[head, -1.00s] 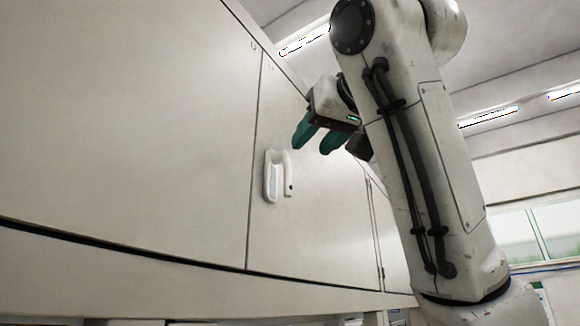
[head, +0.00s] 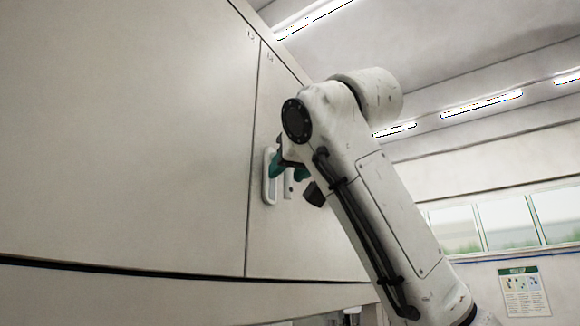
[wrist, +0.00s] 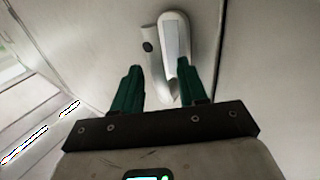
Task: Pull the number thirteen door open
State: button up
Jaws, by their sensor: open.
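The door (head: 300,240) is a pale, flat panel right of a vertical seam, with a small blurred number at its top; it looks shut. Its white oval handle (head: 268,188) is partly covered by my gripper (head: 286,170) in the head view. In the wrist view the handle (wrist: 171,40) is ahead of my gripper (wrist: 160,70). The two green fingers are apart and empty. The right finger overlaps the handle's right side, and the left finger is left of the handle. I cannot tell whether either touches it. A dark round spot (wrist: 148,47) sits beside the grip.
A wide pale panel (head: 120,150) with its own small number adjoins the door on the left. A dark gap runs under the panels. Windows (head: 505,222) and a wall poster (head: 524,291) are far off at the right, with open room between.

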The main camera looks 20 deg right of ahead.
jog(key=shift+c, duration=0.2)
grip_shut()
